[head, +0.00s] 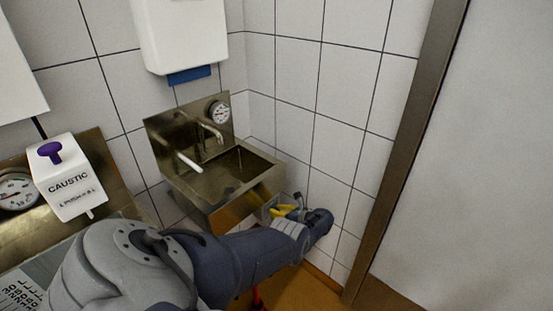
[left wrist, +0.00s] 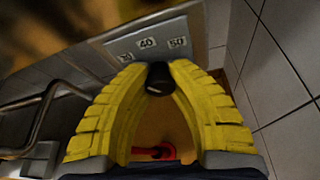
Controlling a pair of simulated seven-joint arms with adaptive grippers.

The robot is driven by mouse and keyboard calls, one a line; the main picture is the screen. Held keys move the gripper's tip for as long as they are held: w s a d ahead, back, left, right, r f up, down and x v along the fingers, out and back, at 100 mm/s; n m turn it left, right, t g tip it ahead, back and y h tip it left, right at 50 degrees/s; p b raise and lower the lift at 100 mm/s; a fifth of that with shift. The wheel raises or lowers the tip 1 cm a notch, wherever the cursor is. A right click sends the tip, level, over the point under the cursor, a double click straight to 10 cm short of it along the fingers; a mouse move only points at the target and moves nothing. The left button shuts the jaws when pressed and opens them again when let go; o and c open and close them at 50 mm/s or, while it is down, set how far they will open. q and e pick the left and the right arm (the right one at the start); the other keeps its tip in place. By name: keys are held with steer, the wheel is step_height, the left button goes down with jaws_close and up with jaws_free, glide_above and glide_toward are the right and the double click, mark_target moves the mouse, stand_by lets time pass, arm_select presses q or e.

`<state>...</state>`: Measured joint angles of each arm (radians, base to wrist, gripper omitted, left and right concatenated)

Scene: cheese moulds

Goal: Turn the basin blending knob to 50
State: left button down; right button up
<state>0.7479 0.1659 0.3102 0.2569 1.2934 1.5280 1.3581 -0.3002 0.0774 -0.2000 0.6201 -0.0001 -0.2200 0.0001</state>
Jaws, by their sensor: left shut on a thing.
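The steel basin (head: 257,163) hangs in the tiled corner, with a faucet (head: 211,131) and a dial gauge (head: 218,112) on its back plate. My left arm reaches across below it, and my left gripper's yellow fingers (head: 284,211) are at a small grey panel (head: 268,207) by the basin's right front. In the left wrist view the grey label plate (left wrist: 192,27) shows 40, 50 and a less clear mark at left. The black blending knob (left wrist: 158,79) is between the fingertips of my left gripper (left wrist: 158,72), which are shut on it. The knob's pointer cannot be made out. My right gripper is not in view.
A white wall dispenser (head: 180,35) hangs above the basin. A white CAUSTIC dispenser (head: 68,180) with a purple knob stands at left beside another gauge (head: 17,194). A door frame (head: 405,150) is at right. A red thing (left wrist: 153,153) shows low beyond the fingers.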

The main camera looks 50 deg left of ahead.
arm_select(q)
steer(key=shift+r, duration=0.15)
steer(key=c, duration=1.1)
jaws_free()
steer(key=shift+d, duration=0.15)
steer(key=v, duration=1.1)
steer(key=shift+w+d+r, duration=0.1)
steer(key=shift+d+r, duration=0.05)
steer(key=shift+d, duration=0.2)
steer(key=shift+o, duration=0.2)
